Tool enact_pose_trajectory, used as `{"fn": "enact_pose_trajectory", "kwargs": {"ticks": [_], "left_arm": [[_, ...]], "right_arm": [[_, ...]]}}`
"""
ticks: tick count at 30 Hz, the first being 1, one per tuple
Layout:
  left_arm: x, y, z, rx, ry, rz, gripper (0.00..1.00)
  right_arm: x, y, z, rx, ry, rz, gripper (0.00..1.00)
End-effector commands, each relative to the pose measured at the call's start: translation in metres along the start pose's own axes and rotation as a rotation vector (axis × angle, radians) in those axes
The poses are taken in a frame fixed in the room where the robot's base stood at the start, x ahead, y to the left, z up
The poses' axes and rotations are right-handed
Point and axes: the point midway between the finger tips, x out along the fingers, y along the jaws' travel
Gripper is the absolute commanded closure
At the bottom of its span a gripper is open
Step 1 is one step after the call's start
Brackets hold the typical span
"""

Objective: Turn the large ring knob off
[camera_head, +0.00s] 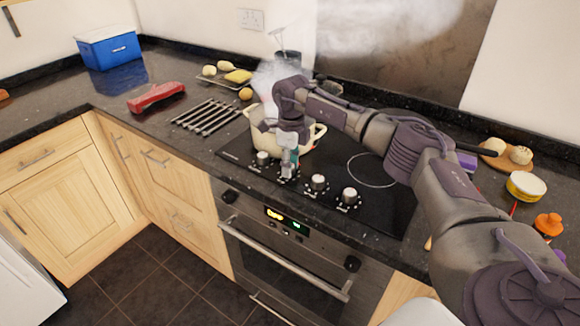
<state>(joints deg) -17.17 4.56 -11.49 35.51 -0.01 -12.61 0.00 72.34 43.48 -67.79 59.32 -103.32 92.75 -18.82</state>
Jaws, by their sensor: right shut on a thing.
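A row of several hob knobs runs along the front of the black hob (370,200). The leftmost knob (262,158) is silver and black, and two more knobs, the third (318,183) and the rightmost (348,196), stand to the right. My right gripper (288,172) comes down from above and is shut on the second knob from the left, mostly hiding it. Which ring this knob serves, and its setting, I cannot tell. A cream pot (308,138) stands behind the gripper, partly hidden by my wrist, with steam rising. My left gripper is not in view.
A metal rack (206,115), a red object (156,97) and a blue box (108,48) stand left of the hob. Right of my arm are a board with buns (513,153), a yellow tub (525,186) and an orange-topped item (548,224). The oven (290,250) is below.

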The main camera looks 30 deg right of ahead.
Motion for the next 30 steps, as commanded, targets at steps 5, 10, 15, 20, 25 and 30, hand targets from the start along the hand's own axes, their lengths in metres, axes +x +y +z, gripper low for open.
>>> {"fn": "enact_pose_trajectory", "kwargs": {"ticks": [5, 10, 15, 20, 25, 30], "left_arm": [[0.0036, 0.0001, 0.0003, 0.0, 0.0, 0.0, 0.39], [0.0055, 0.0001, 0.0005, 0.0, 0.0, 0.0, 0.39], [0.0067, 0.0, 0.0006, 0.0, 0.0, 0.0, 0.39], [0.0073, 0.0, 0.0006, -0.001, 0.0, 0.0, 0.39], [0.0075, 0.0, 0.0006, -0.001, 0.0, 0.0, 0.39], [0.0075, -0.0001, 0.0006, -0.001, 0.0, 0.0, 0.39]], "right_arm": [[-0.0019, -0.0017, 0.0013, -0.151, 0.002, -0.005, 0.99], [-0.0023, -0.002, 0.0016, -0.272, 0.007, -0.006, 0.99], [-0.0026, -0.0021, 0.0018, -0.358, 0.011, -0.006, 0.99], [-0.0028, -0.0021, 0.002, -0.409, 0.013, -0.005, 0.99], [-0.003, -0.0021, 0.002, -0.433, 0.014, -0.005, 0.99], [-0.0031, -0.0021, 0.0021, -0.438, 0.015, -0.006, 0.99]]}}
